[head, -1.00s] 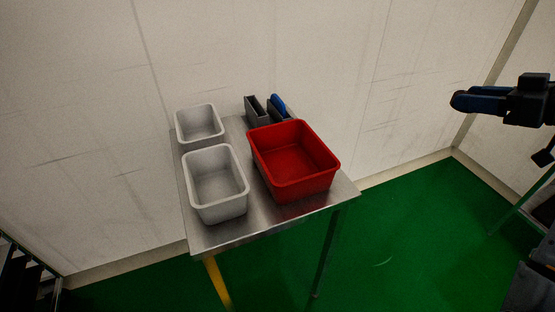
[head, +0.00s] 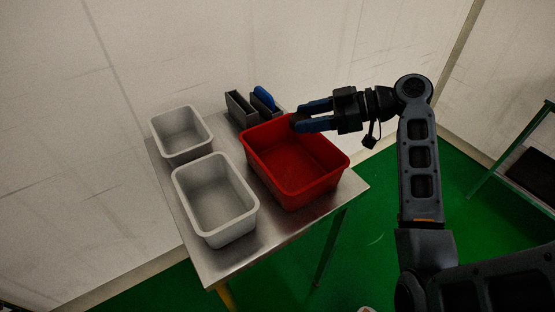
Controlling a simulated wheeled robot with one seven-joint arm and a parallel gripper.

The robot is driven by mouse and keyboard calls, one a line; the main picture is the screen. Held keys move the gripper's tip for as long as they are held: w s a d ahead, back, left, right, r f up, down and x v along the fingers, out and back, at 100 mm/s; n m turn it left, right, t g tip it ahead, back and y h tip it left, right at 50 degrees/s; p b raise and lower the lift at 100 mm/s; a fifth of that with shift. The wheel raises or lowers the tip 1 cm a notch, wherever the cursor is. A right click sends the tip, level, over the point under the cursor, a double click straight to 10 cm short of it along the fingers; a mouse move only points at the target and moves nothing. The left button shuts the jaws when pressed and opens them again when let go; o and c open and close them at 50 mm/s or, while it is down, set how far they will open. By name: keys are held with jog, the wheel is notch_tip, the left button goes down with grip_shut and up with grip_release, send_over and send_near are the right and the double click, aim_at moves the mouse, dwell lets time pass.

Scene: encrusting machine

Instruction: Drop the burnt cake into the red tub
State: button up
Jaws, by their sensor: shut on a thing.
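The red tub (head: 318,190) stands on the right part of the steel table, open at the top, and no cake shows inside it. My gripper (head: 302,116) reaches in from the right, its blue fingers over the tub's far right rim. It is shut on the burnt cake (head: 298,117), of which only a small dark brown bit shows between the fingertips. The fingers hide most of the cake.
Two empty pale grey tubs (head: 214,234) and (head: 180,154) stand on the left of the steel table (head: 268,245). Dark grey holders (head: 241,108), one with a blue-handled item (head: 264,97), stand at the back beside the red tub. Another table shows at far right.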

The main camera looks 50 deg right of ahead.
notch_tip(320, 180, down, 6)
jog(key=b, duration=0.3)
jog(key=shift+b, duration=0.35)
jog(key=o, duration=1.1)
jog(key=v, duration=0.7)
jog(key=shift+s+d+r+b, duration=0.2)
jog(key=shift+s+b, duration=0.1)
jog(key=shift+b, duration=0.15)
